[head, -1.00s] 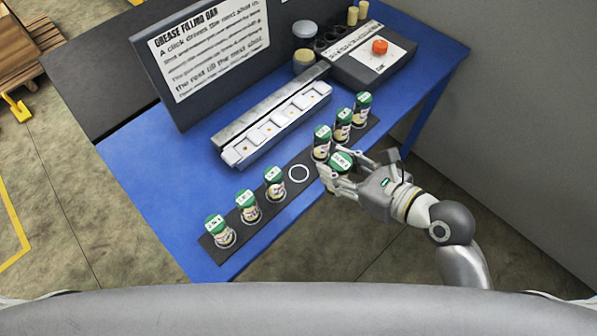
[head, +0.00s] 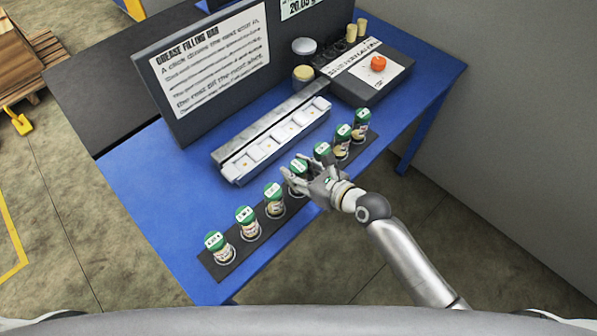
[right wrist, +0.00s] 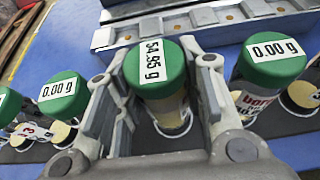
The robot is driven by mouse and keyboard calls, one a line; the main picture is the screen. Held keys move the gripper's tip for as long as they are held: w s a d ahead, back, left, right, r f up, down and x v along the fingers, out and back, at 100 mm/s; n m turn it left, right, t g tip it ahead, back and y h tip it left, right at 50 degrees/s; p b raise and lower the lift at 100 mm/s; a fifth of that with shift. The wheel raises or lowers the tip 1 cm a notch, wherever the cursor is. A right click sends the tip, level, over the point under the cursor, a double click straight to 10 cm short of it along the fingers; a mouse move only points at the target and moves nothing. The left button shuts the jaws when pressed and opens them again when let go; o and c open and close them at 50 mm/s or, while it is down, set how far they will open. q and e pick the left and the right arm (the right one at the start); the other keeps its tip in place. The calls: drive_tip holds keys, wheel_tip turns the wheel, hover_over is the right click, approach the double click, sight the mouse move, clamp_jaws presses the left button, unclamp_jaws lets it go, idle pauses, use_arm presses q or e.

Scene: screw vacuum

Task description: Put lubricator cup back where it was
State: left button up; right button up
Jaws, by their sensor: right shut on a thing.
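The lubricator cup (head: 299,167) has a green lid, and its label reads 54.95 g in the right wrist view (right wrist: 160,68). My right gripper (head: 297,179) is shut on it, with one finger on each side in the right wrist view (right wrist: 152,95). The cup stands upright in line with the row, over the spot of the white ring (right wrist: 172,127) on the dark strip (head: 268,222). Whether its base touches the strip is hard to tell. My left gripper is out of view.
Similar green-lidded cups stand close on both sides, one at left (head: 274,198) and one at right (head: 322,152). Behind is a filling bar with white square pads (head: 270,144) and a sign (head: 212,62). A device with an orange knob (head: 378,63) is at back right.

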drive_tip(key=shift+f, duration=0.5)
drive_tip(key=o, duration=1.1)
drive_tip(key=shift+f, duration=0.15)
drive_tip(key=shift+o, duration=0.2)
